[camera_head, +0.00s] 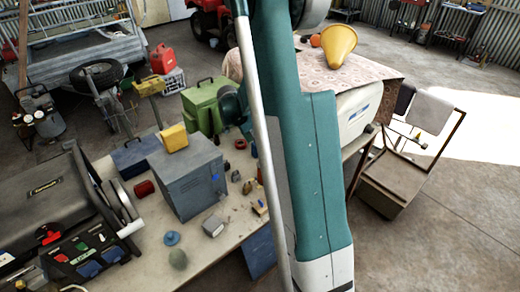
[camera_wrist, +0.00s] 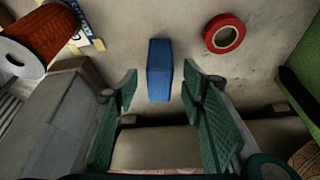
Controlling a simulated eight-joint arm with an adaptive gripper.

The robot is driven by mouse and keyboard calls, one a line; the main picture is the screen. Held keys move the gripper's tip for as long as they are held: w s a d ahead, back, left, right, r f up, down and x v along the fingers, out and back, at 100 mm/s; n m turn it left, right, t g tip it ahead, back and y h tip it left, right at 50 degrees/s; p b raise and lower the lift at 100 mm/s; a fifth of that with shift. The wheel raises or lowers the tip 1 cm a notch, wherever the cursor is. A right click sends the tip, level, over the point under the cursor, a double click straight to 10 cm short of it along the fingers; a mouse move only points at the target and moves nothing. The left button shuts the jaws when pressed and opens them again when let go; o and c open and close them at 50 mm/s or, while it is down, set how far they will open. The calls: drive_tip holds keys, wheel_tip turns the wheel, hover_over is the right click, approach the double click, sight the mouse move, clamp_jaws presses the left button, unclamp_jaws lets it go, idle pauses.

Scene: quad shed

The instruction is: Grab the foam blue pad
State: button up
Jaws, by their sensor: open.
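The foam blue pad (camera_wrist: 160,70) is a small upright-looking blue block in the wrist view, on the pale tabletop (camera_wrist: 190,18). My gripper (camera_wrist: 160,84) is open, with its green ribbed fingers spread to the left and right of the pad's near end. Nothing is between the fingers' inner faces that they touch, and the pad appears free. How far the fingertips are above the table is hard to tell. In the head view my arm covers part of the bench, and I cannot pick out the pad there with certainty.
A red tape roll (camera_wrist: 224,33) lies right of the pad. An orange-brown spool (camera_wrist: 40,38) is at upper left. A green box (camera_wrist: 303,62) stands at right. In the head view, a grey metal box (camera_head: 186,180) and a green case (camera_head: 205,104) stand on the cluttered bench.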

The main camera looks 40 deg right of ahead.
idle(0.3)
drive_tip(key=shift+d+x, duration=0.1)
drive_tip(key=shift+x, duration=1.2)
drive_tip(key=shift+d+x, duration=0.15)
drive_tip(key=shift+x, duration=1.15)
drive_tip(key=shift+r, duration=0.15)
drive_tip(key=c, duration=0.8)
